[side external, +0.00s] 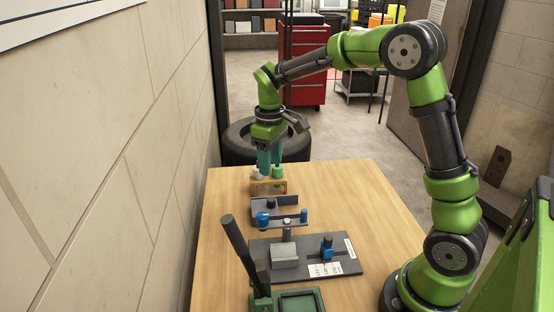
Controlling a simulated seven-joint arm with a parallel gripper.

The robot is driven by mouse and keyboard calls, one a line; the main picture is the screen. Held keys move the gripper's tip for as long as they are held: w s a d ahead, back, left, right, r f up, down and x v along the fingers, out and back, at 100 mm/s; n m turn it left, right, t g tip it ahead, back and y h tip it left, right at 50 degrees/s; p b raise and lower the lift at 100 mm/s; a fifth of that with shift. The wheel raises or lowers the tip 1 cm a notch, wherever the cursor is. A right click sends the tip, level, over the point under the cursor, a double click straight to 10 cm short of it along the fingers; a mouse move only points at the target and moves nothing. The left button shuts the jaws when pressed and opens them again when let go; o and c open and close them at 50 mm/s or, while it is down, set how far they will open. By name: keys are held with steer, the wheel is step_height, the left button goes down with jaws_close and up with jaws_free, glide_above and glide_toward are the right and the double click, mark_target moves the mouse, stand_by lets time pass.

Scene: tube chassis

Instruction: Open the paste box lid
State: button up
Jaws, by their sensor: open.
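My gripper (270,162) points down at the far end of the wooden table, its two teal fingers apart. It is above or just behind a small tan wooden block (268,188). A small green cylinder (278,171) and a pale rounded piece (257,173) show at the block, close to the fingertips; I cannot tell whether the fingers touch them. No paste box or lid can be picked out for certain. A green frame with a dark recessed top (301,301) sits at the near edge, cut off by the picture.
On the wooden table (365,190) stand a grey bracket with blue knobs (280,214) and a dark plate (346,267) bearing a grey block (285,255) and a blue clamp (327,249). A tall dark lever (238,245) rises at front left. The table's far right is clear. A wall borders the left.

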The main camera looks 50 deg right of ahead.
mark_target(271, 199)
step_height(271, 199, down, 11)
steer(key=shift+f, duration=0.2)
steer(key=shift+c, duration=0.5)
jaws_close()
